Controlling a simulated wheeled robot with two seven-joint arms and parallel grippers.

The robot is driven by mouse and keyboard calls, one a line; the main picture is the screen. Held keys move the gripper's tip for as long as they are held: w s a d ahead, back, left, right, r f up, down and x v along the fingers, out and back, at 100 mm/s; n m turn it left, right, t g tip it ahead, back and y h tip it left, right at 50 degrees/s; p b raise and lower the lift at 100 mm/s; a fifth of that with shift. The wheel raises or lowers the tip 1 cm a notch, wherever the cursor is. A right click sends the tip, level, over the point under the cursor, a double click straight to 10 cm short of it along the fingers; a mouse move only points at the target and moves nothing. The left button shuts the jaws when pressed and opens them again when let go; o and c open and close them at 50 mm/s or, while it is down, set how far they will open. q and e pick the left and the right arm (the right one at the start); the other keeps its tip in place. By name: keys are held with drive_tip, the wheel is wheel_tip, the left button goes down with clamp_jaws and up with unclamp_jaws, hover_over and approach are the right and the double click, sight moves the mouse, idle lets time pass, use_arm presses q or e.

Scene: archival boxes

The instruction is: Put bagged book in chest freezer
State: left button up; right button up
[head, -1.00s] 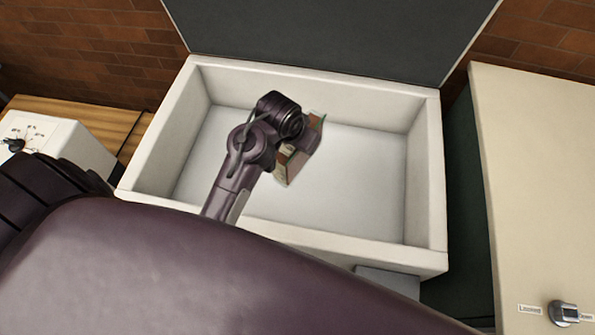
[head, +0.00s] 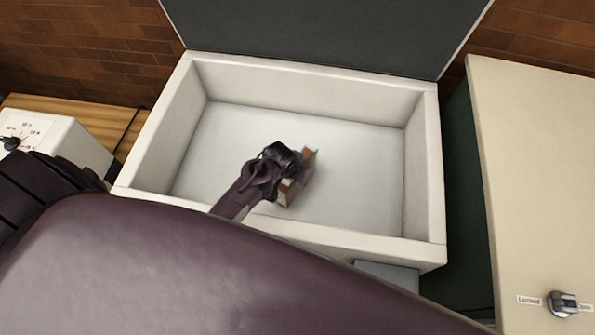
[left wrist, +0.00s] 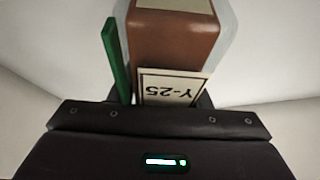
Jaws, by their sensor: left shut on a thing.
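The chest freezer (head: 432,190) stands open, with its dark lid raised behind a pale, empty-looking interior. My left arm reaches over the front wall, and my left gripper (head: 298,180) is inside the freezer opening. It is shut on the bagged book (head: 287,193), which is partly hidden behind the wrist in the head view. In the left wrist view the book (left wrist: 172,42) has a brown spine, a clear bag around it and a label reading Y-25. A green strip (left wrist: 117,62) stands at its left. I cannot tell whether the book touches the freezer floor. My right gripper is out of view.
A cream cabinet (head: 530,180) with a latch stands close on the right. A white box with a dial (head: 50,140) sits on a wooden surface at the left. The freezer floor around the book is clear.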

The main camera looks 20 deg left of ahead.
use_arm(q)
drive_tip(key=shift+f, duration=0.15)
drive_tip(key=shift+f, duration=0.1)
drive_tip(key=o, duration=1.1)
drive_tip(key=shift+o, duration=1.4)
drive_tip(key=p+v, duration=0.1)
drive_tip(key=v, duration=1.1)
